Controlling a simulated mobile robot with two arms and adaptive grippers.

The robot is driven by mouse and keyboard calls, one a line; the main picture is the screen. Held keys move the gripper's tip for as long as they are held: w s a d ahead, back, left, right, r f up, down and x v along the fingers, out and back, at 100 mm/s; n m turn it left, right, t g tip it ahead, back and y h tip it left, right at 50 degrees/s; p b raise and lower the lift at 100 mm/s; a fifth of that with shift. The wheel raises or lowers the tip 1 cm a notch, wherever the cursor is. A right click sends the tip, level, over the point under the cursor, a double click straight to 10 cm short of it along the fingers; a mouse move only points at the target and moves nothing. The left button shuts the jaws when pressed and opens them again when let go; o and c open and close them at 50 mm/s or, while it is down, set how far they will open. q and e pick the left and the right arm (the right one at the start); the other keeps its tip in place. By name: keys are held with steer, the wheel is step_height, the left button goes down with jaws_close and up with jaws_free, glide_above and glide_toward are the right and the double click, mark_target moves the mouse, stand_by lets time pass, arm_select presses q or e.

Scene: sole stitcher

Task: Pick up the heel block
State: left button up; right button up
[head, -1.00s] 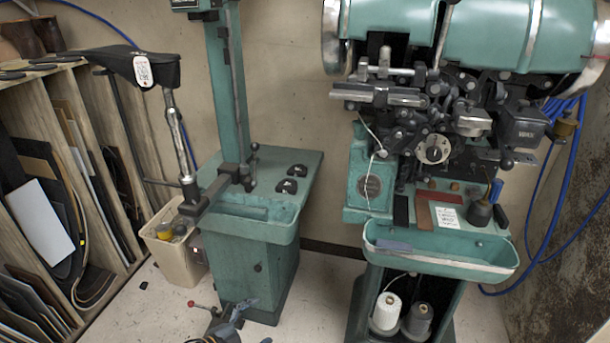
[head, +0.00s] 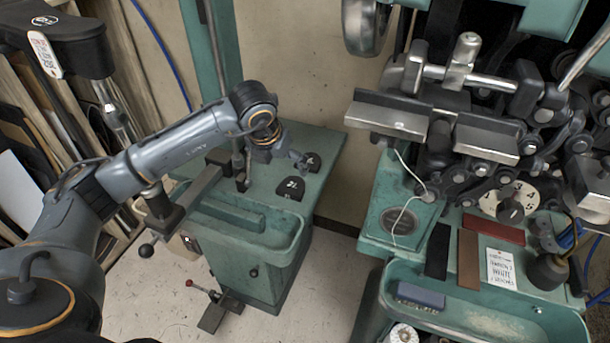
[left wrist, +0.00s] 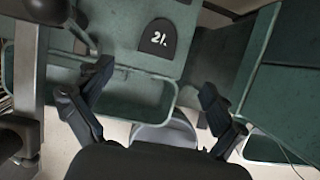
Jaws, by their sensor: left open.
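My right gripper is not in view.
The table's front trough (head: 240,232) lies below my left forearm. A metal bar with a black ball knob (head: 146,251) is close to the arm. The green column (head: 216,55) rises behind the table. The stitching machine (head: 450,110) stands to the right.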

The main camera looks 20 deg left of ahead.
mark_target(292, 186)
arm_select(q)
steer(key=x, duration=0.7)
steer(key=shift+s, duration=0.15)
steer(key=shift+w+f+p, duration=0.25)
steer(key=shift+f+p, duration=0.1)
steer(key=shift+f, duration=0.2)
steer(key=shift+w+f, duration=0.15)
steer(key=shift+f, duration=0.15)
steer(key=p+x, duration=0.1)
steer(key=x, duration=0.3)
steer(key=shift+w+a+f, duration=0.1)
steer(key=shift+w, duration=0.1)
steer(key=shift+c, duration=0.7)
steer(key=c, duration=1.2)
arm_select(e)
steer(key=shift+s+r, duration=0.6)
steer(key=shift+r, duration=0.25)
